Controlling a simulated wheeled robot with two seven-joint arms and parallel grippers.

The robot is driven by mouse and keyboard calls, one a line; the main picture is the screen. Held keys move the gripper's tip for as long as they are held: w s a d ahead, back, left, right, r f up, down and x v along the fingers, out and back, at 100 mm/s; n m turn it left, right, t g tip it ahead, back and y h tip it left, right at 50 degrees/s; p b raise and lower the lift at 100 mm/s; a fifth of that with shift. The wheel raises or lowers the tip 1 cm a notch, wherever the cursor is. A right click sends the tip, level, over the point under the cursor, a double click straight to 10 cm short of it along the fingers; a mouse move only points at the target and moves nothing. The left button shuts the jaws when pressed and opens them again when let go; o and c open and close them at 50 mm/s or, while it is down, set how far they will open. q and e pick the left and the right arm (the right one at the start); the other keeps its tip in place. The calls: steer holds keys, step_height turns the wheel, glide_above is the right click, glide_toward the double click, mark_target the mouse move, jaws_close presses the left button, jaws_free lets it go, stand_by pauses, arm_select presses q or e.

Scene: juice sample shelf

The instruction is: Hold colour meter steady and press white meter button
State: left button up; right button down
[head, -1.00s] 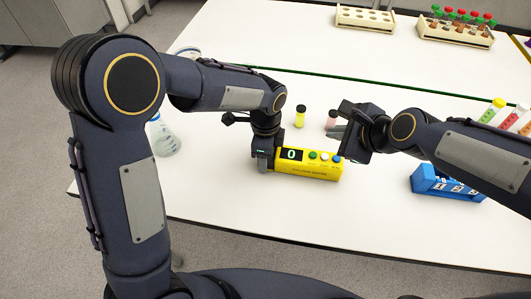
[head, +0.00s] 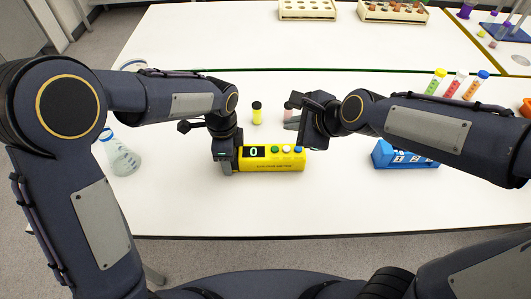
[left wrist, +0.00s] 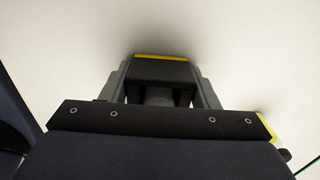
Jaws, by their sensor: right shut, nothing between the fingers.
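The yellow colour meter (head: 268,166) lies on the white table, its dark display reading 0. On its top are a green button (head: 275,149), a white button (head: 286,149) and a blue button (head: 298,149). My left gripper (head: 225,165) is at the meter's left end. In the left wrist view its two fingers (left wrist: 160,85) stand either side of a dark block with a yellow edge, the meter's end. My right gripper (head: 292,122) is shut and empty, behind and above the buttons, apart from them.
A yellow vial with a black cap (head: 257,115) stands behind the meter. A pink vial (head: 288,108) is partly hidden by my right gripper. A blue rack (head: 384,155) stands at right, a flask (head: 122,158) at left. Tube racks (head: 307,10) stand at the back.

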arm_select(q)
steer(key=o, duration=0.4)
steer(key=shift+o, duration=0.2)
step_height(320, 180, up, 12)
steer(key=shift+f, duration=0.1)
steer(key=shift+a+r, duration=0.2)
steer(key=s+a+r+n+t+h, duration=0.2)
steer(key=s+a+r+n+h, duration=0.1)
steer(key=s+a+n, duration=0.75)
steer(key=s+a+f+n+t, duration=0.2)
steer(key=s+f+n+t, duration=0.1)
steer(key=s+n, duration=0.6)
steer(key=shift+s+f+n+t+h, duration=0.35)
steer(key=shift+s+f, duration=0.25)
steer(key=shift+s, duration=0.3)
arm_select(e)
steer(key=s+d+n+h, duration=0.1)
steer(key=s+d+n, duration=0.5)
steer(key=s+n, duration=0.2)
steer(key=s+d+f+n+g+h, duration=0.1)
steer(key=s+d+n, duration=0.5)
steer(key=s+n, duration=0.3)
steer(key=s, duration=0.3)
steer(key=shift+s+f, duration=0.25)
